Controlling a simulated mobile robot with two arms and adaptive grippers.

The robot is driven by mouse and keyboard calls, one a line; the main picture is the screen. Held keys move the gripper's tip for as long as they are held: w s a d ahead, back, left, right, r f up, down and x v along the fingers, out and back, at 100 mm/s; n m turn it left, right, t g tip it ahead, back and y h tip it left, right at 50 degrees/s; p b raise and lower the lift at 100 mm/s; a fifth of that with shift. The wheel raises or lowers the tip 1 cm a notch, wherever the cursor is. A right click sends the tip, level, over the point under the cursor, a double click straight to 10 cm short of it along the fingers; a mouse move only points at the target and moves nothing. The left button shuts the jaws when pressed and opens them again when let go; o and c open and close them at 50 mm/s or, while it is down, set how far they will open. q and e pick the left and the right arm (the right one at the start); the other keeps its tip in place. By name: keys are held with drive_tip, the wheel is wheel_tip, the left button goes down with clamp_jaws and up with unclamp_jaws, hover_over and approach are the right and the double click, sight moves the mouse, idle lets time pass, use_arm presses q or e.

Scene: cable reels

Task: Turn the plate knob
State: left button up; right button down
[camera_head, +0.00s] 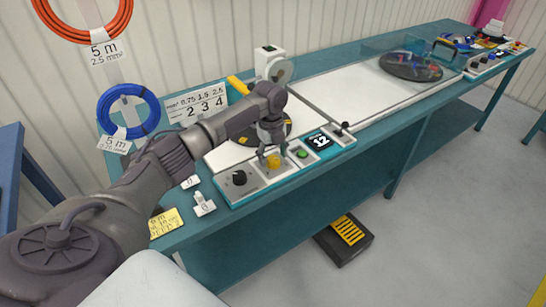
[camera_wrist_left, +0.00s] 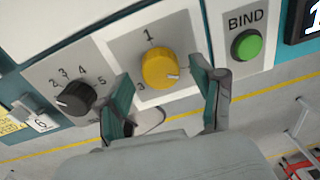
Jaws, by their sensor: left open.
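A round yellow knob (camera_head: 273,161) sits on the front control panel of the teal bench. In the left wrist view the yellow knob (camera_wrist_left: 158,68) has the digits 1 and 3 around it, and its white mark points to the lower right. A black knob (camera_wrist_left: 75,98) with the digits 2 to 5 is to its left; it also shows in the head view (camera_head: 239,177). My left gripper (camera_head: 273,150) is open at the yellow knob. In the wrist view its fingers (camera_wrist_left: 160,82) stand on either side of the yellow knob, with gaps visible. My right gripper is not in view.
A green BIND button (camera_wrist_left: 246,45) is right of the yellow knob, near a display (camera_head: 320,141) reading 12. A lever (camera_head: 342,128) stands at the panel's right end. A dark round plate (camera_head: 285,127) lies behind the gripper. A foot pedal (camera_head: 345,238) is on the floor.

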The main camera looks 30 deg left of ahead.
use_arm(q)
drive_tip(key=shift+f, duration=0.7)
drive_tip(key=c, duration=1.1)
drive_tip(key=shift+c, duration=0.2)
drive_tip(key=shift+r, duration=0.1)
